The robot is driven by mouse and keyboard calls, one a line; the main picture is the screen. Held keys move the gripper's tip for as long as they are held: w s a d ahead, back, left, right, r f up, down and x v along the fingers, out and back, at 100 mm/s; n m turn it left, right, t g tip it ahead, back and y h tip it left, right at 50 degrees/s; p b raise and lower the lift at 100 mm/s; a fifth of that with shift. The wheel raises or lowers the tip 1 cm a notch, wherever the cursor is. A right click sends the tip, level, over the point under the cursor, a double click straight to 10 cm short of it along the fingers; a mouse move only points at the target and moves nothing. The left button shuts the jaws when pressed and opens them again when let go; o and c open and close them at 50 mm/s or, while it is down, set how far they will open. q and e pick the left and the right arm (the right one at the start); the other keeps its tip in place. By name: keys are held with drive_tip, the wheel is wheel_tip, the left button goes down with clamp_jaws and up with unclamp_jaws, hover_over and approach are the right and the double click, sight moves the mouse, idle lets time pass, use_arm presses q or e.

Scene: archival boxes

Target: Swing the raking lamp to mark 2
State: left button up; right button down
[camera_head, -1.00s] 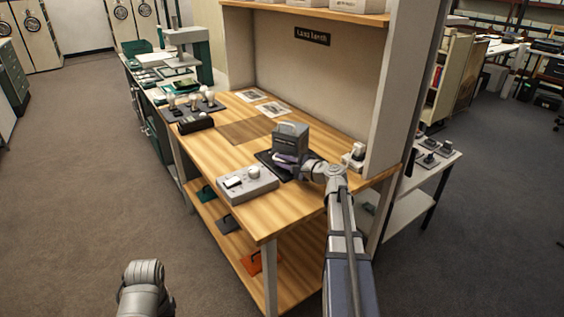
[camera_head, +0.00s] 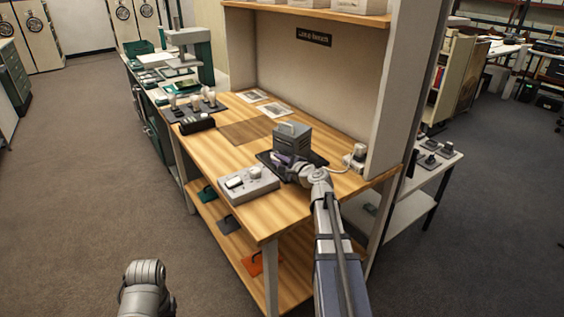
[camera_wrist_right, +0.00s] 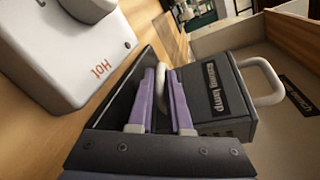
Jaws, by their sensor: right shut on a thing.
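The raking lamp (camera_head: 293,137) is a dark grey box with a pale handle on top, standing on a dark base plate (camera_head: 318,158) on the wooden bench. In the right wrist view the lamp (camera_wrist_right: 222,97) shows its name label. My right gripper (camera_head: 287,161) is at the lamp's near side. Its purple fingers (camera_wrist_right: 164,100) are shut on a pale bar-like handle (camera_wrist_right: 161,82) beside the lamp body. Mark 2 cannot be made out. Only a grey part of my left arm shows at bottom left in the head view; its gripper is out of view.
A light grey box with a knob and a white block (camera_head: 248,184) stands close left of the gripper. A white plug-like fitting (camera_head: 357,157) with a cord is right of the lamp. A black case (camera_head: 196,124) and prints (camera_head: 275,109) lie farther back. The bench's upright panel rises behind.

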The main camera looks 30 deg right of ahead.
drive_tip(key=shift+w+a+f+m+h, duration=0.1)
drive_tip(key=shift+w+a+m+h, duration=0.05)
drive_tip(key=shift+a+m+h, duration=0.2)
drive_tip(key=shift+d, duration=0.1)
drive_tip(key=c, duration=0.9)
unclamp_jaws()
drive_tip(key=shift+d, duration=0.1)
drive_tip(key=shift+p+v, duration=0.85)
drive_tip(key=shift+v, duration=3)
